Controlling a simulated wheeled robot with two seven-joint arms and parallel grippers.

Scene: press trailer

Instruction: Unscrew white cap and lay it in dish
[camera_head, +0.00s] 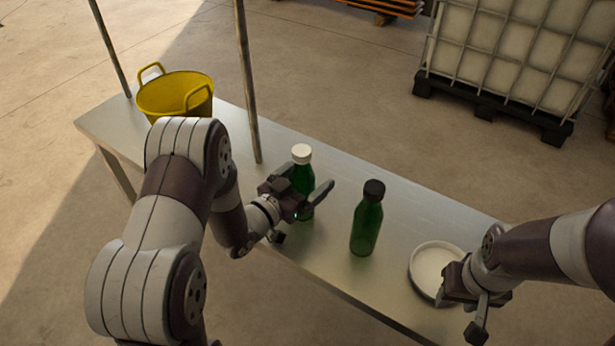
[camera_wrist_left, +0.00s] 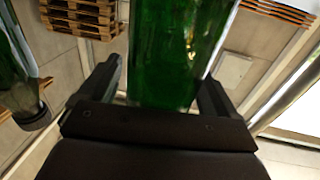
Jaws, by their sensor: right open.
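A green bottle (camera_head: 304,182) with a white cap (camera_head: 301,153) stands upright on the table. My left gripper (camera_head: 312,196) is around its body, below the cap. In the left wrist view the green bottle (camera_wrist_left: 175,55) is between the two fingers (camera_wrist_left: 160,85), with a gap showing at the left finger, so the gripper looks open. The cap is out of that view. A white round dish (camera_head: 420,273) lies on the table at the right. My right gripper (camera_head: 477,312) is open and empty, at the dish's right front edge, partly covering it.
A second green bottle (camera_head: 367,228) with a black cap stands between the white-capped bottle and the dish. A yellow tub (camera_head: 175,95) stands at the table's far left end. A metal post (camera_head: 247,85) rises behind my left arm. The table (camera_head: 400,205) is narrow.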

